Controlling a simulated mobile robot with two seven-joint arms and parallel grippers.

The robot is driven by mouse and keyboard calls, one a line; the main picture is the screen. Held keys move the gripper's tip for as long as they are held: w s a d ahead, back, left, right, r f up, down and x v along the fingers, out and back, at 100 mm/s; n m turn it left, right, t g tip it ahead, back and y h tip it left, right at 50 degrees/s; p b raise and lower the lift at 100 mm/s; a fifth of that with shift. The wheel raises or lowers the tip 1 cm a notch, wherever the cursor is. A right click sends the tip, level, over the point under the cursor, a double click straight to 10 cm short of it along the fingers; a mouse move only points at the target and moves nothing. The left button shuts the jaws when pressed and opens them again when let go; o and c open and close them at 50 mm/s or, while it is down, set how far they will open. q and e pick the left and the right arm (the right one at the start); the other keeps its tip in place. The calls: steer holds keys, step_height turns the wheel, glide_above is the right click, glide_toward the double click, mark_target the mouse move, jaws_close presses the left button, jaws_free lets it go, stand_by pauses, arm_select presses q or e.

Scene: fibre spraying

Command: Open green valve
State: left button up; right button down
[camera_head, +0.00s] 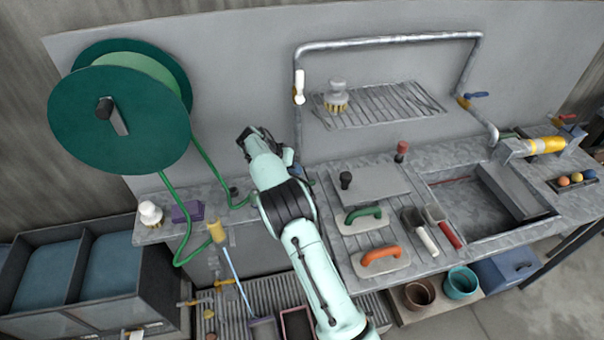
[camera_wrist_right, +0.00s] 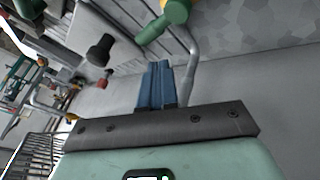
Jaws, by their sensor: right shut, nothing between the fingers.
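My right gripper (camera_head: 246,134) is at the end of the pale green arm, in front of the grey back panel and right of the large green hose reel (camera_head: 122,108). In the right wrist view its blue fingers (camera_wrist_right: 155,84) are together with nothing between them. A green rounded part (camera_wrist_right: 166,24) with a yellowish end shows at the top of that view, beyond the fingertips and apart from them; I cannot tell whether it is the green valve. My left gripper is not in view.
A metal pipe frame (camera_head: 390,39) with a white handle (camera_head: 299,88) and a blue handle (camera_head: 476,95) stands right of the gripper. A wire shelf (camera_head: 375,104) holds a brush. The counter carries a green-handled float (camera_head: 363,215), an orange-handled float (camera_head: 381,256) and a sink.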

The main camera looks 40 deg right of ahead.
steer(key=v, duration=0.7)
steer(key=shift+r, duration=0.15)
steer(key=shift+a, duration=0.15)
